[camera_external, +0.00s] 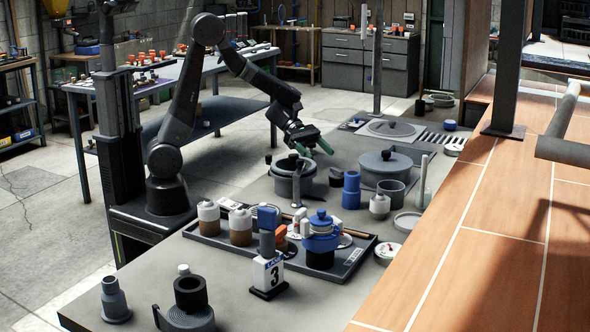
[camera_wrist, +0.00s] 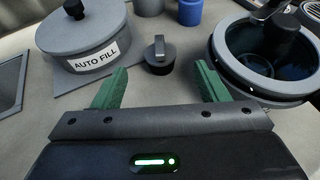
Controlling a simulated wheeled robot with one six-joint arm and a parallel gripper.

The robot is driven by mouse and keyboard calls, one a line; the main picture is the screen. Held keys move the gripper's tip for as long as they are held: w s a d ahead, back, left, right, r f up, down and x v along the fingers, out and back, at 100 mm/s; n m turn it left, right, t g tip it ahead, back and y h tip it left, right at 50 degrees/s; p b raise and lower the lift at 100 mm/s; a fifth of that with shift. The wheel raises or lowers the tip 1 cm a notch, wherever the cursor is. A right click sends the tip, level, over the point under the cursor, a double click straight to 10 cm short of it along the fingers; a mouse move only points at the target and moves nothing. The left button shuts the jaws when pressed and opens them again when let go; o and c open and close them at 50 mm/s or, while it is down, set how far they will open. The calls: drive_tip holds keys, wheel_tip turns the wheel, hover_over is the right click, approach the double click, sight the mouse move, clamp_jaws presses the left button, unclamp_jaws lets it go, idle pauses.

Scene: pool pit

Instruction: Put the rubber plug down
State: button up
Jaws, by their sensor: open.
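The rubber plug (camera_wrist: 160,64) is a short dark round stopper with a grey upright tab. It stands upright on the counter, and in the external view it is a small dark shape (camera_external: 336,177). My gripper (camera_wrist: 160,85) is open, with its two green fingers apart and nothing between them. In the external view, my gripper (camera_external: 312,148) hangs above the counter, over the gap near the plug. In the wrist view the plug lies beyond the fingertips, roughly centred between them, and apart from them.
The grey lidded AUTO FILL pot (camera_wrist: 85,35) stands left of the plug in the wrist view. A round open-topped vessel (camera_wrist: 232,75) stands to the right. Blue cylinders (camera_external: 351,190) stand close by. A crowded tray (camera_external: 345,268) lies nearer the external camera.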

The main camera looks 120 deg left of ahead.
sight(333, 168)
drive_tip(key=p+x, duration=0.1)
drive_tip(key=x, duration=0.8)
drive_tip(key=c, duration=1.1)
drive_tip(key=shift+o, duration=0.2)
wheel_tip(333, 168, up, 9)
drive_tip(key=w+d+r+n+y+p, duration=0.1)
drive_tip(key=w+d+r+p, duration=0.1)
drive_tip(key=d+p, duration=1.3)
drive_tip(key=shift+d+r, duration=0.6)
drive_tip(key=shift+d, duration=1.05)
